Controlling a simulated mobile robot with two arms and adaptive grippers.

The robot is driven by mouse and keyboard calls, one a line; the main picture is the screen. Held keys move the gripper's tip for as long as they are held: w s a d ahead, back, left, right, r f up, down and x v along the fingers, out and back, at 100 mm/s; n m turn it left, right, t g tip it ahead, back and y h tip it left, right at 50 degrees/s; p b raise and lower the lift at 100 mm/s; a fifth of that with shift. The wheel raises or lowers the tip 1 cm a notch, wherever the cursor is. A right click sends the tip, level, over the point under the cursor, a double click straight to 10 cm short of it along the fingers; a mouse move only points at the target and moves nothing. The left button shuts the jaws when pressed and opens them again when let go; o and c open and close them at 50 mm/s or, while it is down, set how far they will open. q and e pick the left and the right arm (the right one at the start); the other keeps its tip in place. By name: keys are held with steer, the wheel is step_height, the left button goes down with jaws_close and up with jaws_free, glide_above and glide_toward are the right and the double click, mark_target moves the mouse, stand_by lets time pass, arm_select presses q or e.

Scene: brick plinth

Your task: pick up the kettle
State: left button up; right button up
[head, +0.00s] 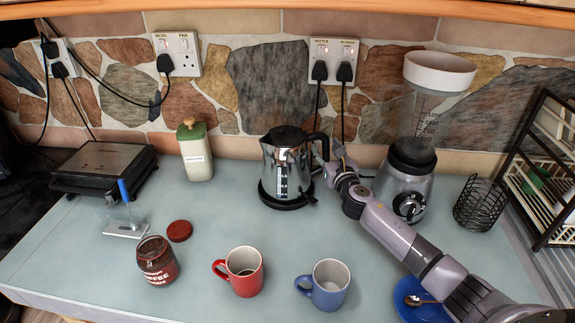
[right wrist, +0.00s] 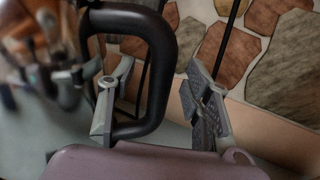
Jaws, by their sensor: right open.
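The chrome kettle (head: 284,168) with a black lid and black handle stands upright on its round black base (head: 287,202), by the back wall. My right gripper (head: 326,160) is at the handle, on the kettle's right side. In the right wrist view, the black handle (right wrist: 160,75) stands between the two spread fingers of the right gripper (right wrist: 159,66). The left finger shows within the handle's loop and the right finger outside it. The gripper is open; I cannot tell whether either finger touches the handle. My left gripper is not in view.
A blender (head: 408,170) stands right of the kettle, behind my right arm. A red mug (head: 246,274) and a blue mug (head: 328,287) stand in front. A wire basket (head: 480,204) and rack (head: 540,170) are at right.

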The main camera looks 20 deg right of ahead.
steer(key=shift+w+d, duration=0.1)
steer(key=shift+w, duration=0.4)
steer(key=shift+s, duration=0.1)
steer(key=shift+c, duration=0.5)
jaws_close()
